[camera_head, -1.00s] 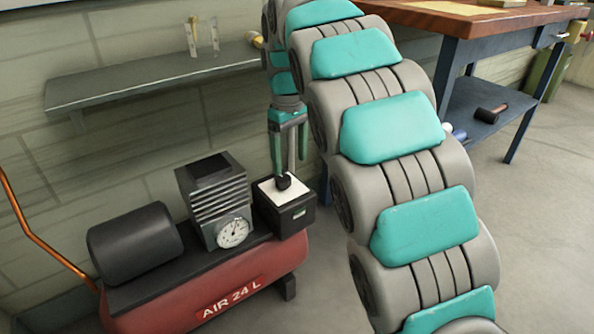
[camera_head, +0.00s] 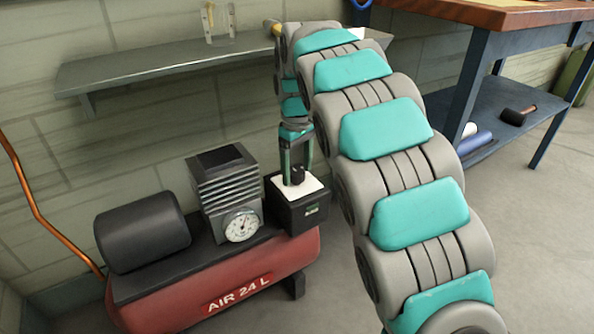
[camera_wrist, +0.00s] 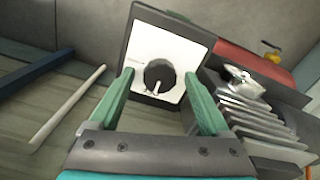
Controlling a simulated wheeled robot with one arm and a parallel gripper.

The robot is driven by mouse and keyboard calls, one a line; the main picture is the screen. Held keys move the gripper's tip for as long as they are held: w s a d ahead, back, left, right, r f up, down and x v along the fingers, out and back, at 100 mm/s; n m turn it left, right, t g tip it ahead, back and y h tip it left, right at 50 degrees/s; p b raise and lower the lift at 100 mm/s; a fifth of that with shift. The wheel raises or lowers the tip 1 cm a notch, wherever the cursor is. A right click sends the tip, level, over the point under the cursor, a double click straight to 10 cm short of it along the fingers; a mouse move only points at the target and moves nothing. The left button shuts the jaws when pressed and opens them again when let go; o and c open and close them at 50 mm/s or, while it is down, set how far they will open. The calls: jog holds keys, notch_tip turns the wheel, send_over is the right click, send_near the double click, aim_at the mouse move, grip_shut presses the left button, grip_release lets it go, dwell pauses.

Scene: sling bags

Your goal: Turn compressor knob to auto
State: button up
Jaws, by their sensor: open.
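The compressor (camera_head: 225,285) is a red tank marked "AIR 24 L" standing on the floor by the wall. A black switch box (camera_head: 305,212) with a white top plate sits at its right end. The black knob (camera_head: 294,176) stands on that plate; in the wrist view the knob (camera_wrist: 160,76) shows a pale pointer line aimed down toward my gripper. My gripper (camera_head: 298,172) points down at the plate. In the wrist view its green fingers (camera_wrist: 157,82) are open, one on each side of the knob, with gaps visible. I cannot read any markings on the plate.
A ribbed motor block with a round gauge (camera_head: 241,226) stands just left of the switch box, and a black cylinder (camera_head: 142,232) lies further left. A grey shelf (camera_head: 165,72) is on the wall above. A workbench (camera_head: 475,70) stands at the right; the floor between is clear.

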jog(key=shift+f, duration=0.25)
jog(key=shift+c, duration=0.4)
jog(key=shift+r, duration=0.1)
grip_shut()
